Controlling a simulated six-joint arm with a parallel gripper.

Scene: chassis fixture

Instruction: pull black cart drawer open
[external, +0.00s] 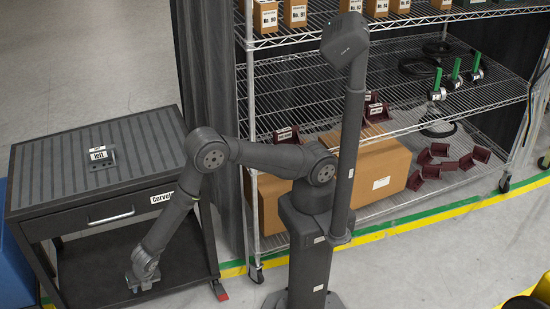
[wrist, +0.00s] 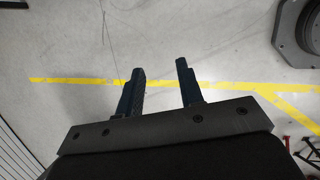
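The black cart (external: 40,199) stands at the left in the external view, with a ribbed top. Its drawer (external: 75,222) looks shut, its front flush with the cart. A silver bar handle (external: 110,217) is on the drawer front. A white label (external: 161,197) at the drawer's right is partly hidden by my arm. My gripper (external: 143,280) points down, lower than the handle and to its right in the picture, apart from it. In the wrist view my gripper (wrist: 160,68) has two dark fingers spread apart with nothing between them; only floor shows beyond.
A small part labelled "left" (external: 101,156) sits on the cart top. The cart's lower shelf (external: 85,275) looks empty. A wire rack (external: 290,90) with boxes stands behind my arm. Yellow floor lines (wrist: 225,86) cross the bare floor in the wrist view.

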